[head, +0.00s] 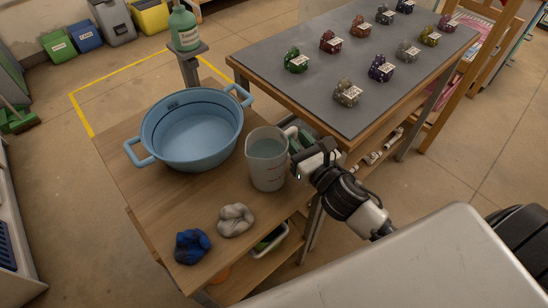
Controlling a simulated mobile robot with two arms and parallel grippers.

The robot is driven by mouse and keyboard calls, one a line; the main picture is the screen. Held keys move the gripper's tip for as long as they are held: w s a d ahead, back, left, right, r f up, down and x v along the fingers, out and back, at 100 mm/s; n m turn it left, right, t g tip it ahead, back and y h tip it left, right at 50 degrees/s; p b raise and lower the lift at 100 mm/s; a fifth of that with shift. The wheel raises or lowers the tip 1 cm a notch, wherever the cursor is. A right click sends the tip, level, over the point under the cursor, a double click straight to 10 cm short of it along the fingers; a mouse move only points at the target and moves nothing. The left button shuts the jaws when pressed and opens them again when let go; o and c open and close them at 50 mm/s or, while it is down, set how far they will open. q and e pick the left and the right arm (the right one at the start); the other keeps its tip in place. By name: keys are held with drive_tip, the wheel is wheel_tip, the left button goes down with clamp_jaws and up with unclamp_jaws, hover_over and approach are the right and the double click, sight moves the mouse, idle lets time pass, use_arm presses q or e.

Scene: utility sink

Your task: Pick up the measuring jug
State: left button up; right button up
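The measuring jug (267,172) is a translucent, pale grey jug standing upright on the wooden table (165,205). It is right of the blue basin. My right gripper (302,160) comes in from the right and is close beside the jug's right side, at its handle. The fingertips are small and partly hidden, so I cannot tell whether they are open or shut, or touch the handle. My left gripper is not in view.
A blue two-handled basin (195,135) stands left of the jug. A blue cloth (192,246) and a grey cloth (236,220) lie in front. A green bottle (183,28) stands behind. A grey-topped table (335,60) with several small labelled objects is at the right.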

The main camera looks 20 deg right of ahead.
clamp_jaws()
drive_tip(key=shift+r, duration=0.25)
drive_tip(key=s+d+r+p, duration=0.1)
drive_tip(key=s+d+r, duration=0.5)
drive_tip(key=d+r, duration=0.3)
drive_tip(key=shift+d+r+p, duration=0.35)
drive_tip(key=shift+r, duration=0.4)
idle(0.6)
